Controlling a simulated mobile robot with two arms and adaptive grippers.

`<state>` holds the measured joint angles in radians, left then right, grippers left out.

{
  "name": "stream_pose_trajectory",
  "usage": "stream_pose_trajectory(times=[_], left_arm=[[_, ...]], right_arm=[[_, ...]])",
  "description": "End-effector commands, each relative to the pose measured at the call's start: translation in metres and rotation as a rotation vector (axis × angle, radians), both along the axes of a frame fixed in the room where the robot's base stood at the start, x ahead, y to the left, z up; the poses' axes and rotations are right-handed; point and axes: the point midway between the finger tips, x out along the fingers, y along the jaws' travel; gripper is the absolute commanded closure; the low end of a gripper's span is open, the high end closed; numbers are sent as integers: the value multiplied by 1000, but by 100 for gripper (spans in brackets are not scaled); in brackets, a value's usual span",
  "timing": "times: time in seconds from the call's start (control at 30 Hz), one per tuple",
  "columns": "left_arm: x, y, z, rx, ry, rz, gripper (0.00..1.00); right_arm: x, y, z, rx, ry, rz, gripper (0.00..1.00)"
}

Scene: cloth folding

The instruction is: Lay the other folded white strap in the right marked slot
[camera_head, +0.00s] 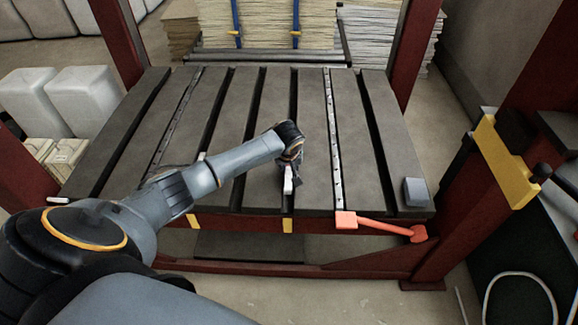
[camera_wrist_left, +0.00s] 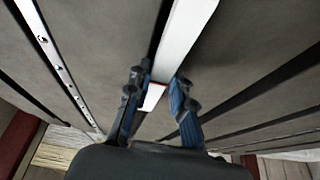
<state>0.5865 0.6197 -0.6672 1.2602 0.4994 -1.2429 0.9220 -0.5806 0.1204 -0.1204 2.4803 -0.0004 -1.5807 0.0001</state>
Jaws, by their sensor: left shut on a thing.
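My left gripper (camera_head: 291,172) is low over the middle of the slatted table (camera_head: 232,165), shut on the folded white strap (camera_head: 288,182). Only a short white end of the strap shows in the head view. In the left wrist view, my fingers (camera_wrist_left: 155,92) are on either side of the white strap (camera_wrist_left: 186,32), which runs on beyond them along a dark slot. The right marked slot (camera_head: 287,203) lies under the gripper, above a yellow mark (camera_head: 287,226) on the front beam. I cannot tell how deep the strap sits. My right gripper is out of view.
Another yellow mark (camera_head: 192,220) is on the beam to the left. An orange-red handle (camera_head: 383,227) sticks out at the front right, below a grey block (camera_head: 415,191). Red posts flank the table. Stacked sheets (camera_head: 265,22) stand behind it.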

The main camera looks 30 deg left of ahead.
Motion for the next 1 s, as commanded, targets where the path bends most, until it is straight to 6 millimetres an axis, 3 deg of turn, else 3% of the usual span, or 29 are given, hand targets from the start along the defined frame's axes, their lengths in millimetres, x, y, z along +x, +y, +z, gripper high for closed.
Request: stream_pose_trajectory(times=[1.0], left_arm=[[0,0,0,0,0,0,100]], right_arm=[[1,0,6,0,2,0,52]])
